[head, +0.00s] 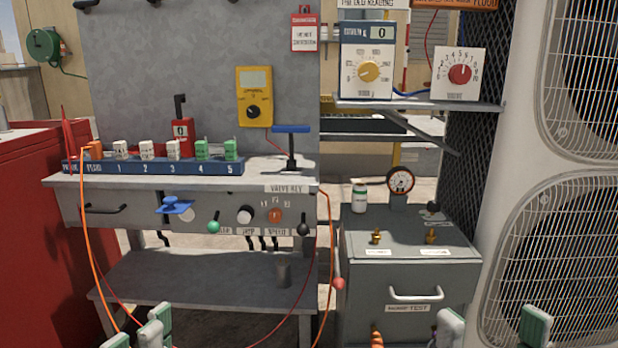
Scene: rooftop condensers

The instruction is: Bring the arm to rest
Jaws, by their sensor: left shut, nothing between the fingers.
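My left gripper (156,327) shows at the bottom left of the head view, low in front of the grey workbench. Its pale fingertips with green edges are close together, with nothing held. My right gripper (492,328) shows at the bottom right, in front of the grey test cabinet and the condenser. Its two fingertips stand well apart, with nothing seen between them. Both arms are mostly below the picture edge.
The workbench (120,272) carries a blue numbered rack (150,166), a blue-handled valve key (291,145) and several knobs. A yellow meter (254,97) hangs behind. The test cabinet (408,265) stands right, beside the condenser (560,140). Orange and red leads hang before the bench.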

